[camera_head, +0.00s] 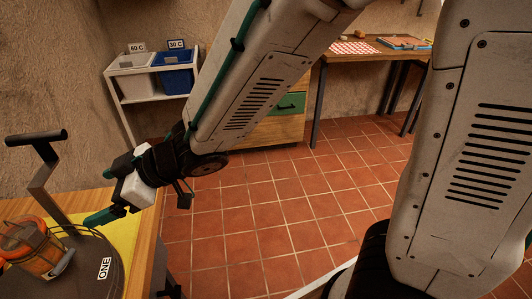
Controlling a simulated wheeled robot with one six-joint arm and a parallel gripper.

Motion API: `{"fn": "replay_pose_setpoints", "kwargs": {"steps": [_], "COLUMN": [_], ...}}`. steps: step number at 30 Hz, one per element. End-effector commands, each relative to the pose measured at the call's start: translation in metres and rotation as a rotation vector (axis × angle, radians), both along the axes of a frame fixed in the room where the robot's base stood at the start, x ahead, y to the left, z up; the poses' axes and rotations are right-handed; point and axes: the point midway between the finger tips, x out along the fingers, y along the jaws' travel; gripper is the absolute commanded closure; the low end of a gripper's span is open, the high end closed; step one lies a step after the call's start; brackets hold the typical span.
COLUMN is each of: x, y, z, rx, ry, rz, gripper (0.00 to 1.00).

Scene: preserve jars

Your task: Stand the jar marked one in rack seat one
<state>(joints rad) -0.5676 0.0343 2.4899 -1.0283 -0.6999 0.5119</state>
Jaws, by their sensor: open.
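A glass jar with orange contents, an orange lid and a wire clip (38,250) is at the lower left, at the dark round rack. It looks tilted in this view; I cannot tell whether it sits fully in a seat. No mark on the jar is readable. The rack (100,288) has a white label reading ONE (105,268) and a bent post with a black T-handle (36,138). My gripper (100,196) is open, its teal-tipped fingers pointing left, to the right of and above the jar. Nothing shows between the fingers.
The rack stands on a yellow mat (122,230) on a wooden table (148,228). Behind are a shelf with a white bin marked 60 C (135,80) and a blue bin marked 30 C (176,78), and another wooden table (385,52). The tiled floor between is clear.

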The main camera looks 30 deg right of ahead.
Motion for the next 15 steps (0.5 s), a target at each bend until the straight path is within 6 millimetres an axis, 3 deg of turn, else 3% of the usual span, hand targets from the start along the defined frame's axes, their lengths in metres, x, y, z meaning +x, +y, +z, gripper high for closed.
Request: {"fn": "replay_pose_setpoints", "kwargs": {"steps": [3, 7, 9, 11, 12, 15], "x": [0.051, 0.073, 0.064, 0.045, 0.027, -0.027], "y": [-0.071, -0.179, -0.235, -0.277, -0.302, -0.344], "z": [0.023, 0.045, 0.052, 0.056, 0.058, 0.060], "rx": [-0.120, -0.286, -0.371, -0.433, -0.468, -0.535], "ry": [-0.059, -0.020, 0.051, 0.137, 0.207, 0.410], "rz": [-0.296, -0.659, -0.828, -0.957, -1.028, -1.157], "gripper": [0.10, 0.10, 0.10, 0.10, 0.10, 0.10]}}
